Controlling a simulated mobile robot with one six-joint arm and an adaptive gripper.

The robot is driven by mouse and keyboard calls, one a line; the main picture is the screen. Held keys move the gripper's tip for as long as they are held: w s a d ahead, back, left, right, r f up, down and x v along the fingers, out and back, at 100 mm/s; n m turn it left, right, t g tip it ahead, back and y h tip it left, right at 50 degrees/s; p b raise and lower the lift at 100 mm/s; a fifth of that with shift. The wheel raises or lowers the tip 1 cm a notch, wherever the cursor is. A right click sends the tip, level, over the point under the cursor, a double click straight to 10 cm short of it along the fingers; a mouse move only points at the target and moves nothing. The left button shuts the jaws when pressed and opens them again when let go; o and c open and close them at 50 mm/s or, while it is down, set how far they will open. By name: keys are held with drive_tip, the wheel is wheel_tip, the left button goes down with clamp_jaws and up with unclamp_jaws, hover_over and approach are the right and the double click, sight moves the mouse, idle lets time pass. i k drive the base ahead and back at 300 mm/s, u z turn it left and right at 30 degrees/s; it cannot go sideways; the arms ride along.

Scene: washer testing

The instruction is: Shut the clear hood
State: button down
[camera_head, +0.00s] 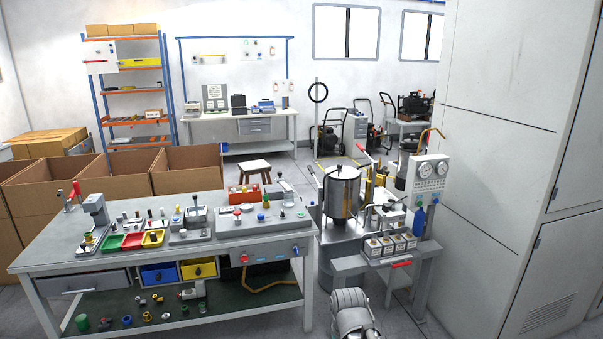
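I cannot make out a clear hood for certain in the head view; a see-through part is too small or faint to pick out at this distance. Small test fixtures stand on the grey workbench (70,240). A flat grey station (262,225) with coloured knobs lies at the bench's right end. A steel cylindrical vessel (341,193) stands on the machine right of the bench. A grey rounded part at the bottom centre looks like my own arm. My gripper's fingers do not show.
A tall grey cabinet (505,150) closes off the right side. A gauge panel (429,174) stands beside the machine. Open cardboard boxes (187,178) stand behind the bench, with a stool (254,168) near them. Some floor is clear between bench and machine.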

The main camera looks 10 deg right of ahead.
sight(288, 188)
drive_tip(key=z, duration=0.4)
drive_tip(key=i, duration=1.95)
drive_tip(key=u, duration=0.65)
drive_tip(key=k, duration=0.95)
drive_tip(key=u, duration=0.05)
drive_tip(key=i, duration=0.2)
drive_tip(key=u, duration=0.05)
